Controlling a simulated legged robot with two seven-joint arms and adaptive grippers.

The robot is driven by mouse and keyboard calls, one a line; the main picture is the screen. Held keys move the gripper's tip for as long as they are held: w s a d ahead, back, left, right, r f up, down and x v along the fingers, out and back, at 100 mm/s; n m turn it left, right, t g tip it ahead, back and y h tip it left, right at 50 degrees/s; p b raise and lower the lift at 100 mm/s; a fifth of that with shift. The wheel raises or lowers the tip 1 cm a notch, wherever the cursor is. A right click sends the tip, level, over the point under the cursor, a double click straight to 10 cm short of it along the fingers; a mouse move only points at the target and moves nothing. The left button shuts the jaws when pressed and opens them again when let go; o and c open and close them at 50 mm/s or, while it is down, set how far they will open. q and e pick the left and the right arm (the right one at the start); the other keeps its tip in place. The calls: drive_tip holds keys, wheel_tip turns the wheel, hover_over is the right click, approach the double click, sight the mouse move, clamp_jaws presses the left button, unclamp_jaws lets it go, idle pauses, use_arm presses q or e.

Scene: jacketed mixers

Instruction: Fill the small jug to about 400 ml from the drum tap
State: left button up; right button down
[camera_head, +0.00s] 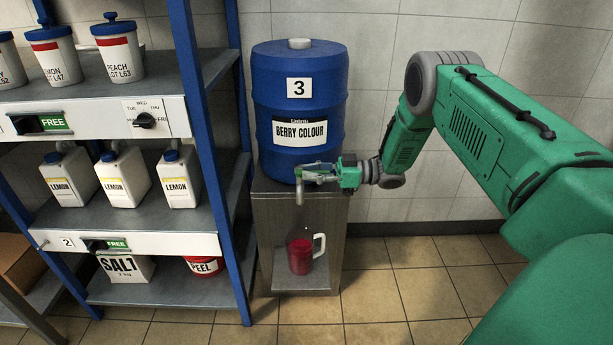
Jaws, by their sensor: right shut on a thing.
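A blue drum (270,95) labelled "3" and "BERRY COLOUR" stands on a grey metal stand. Its tap (299,192) sticks out low at the front with the spout pointing down. My right gripper (322,174) is at the tap, shut on what looks like its lever; the fingertips are small and partly merge with the tap. The small jug (300,258), dark red with a white handle on its right, stands upright on the stand's lower shelf, below the spout. I cannot read its level or make out a stream. My left gripper is not in view.
The grey stand (321,215) has an open front around the jug. A blue-framed shelf rack (185,60) with tubs, lemon canisters (180,180), a salt container (125,268) and a peel tub (205,266) stands close on the left. The tiled floor (400,290) in front is clear.

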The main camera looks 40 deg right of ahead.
drive_tip(key=shift+d, duration=0.1)
idle(0.3)
drive_tip(key=c, duration=1.6)
unclamp_jaws()
drive_tip(key=shift+o, duration=0.2)
drive_tip(key=shift+d+f, duration=0.1)
drive_tip(key=shift+d, duration=0.1)
drive_tip(key=shift+s+d, duration=0.3)
drive_tip(key=v, duration=1.1)
drive_tip(key=shift+d, duration=0.2)
drive_tip(key=shift+w, duration=0.1)
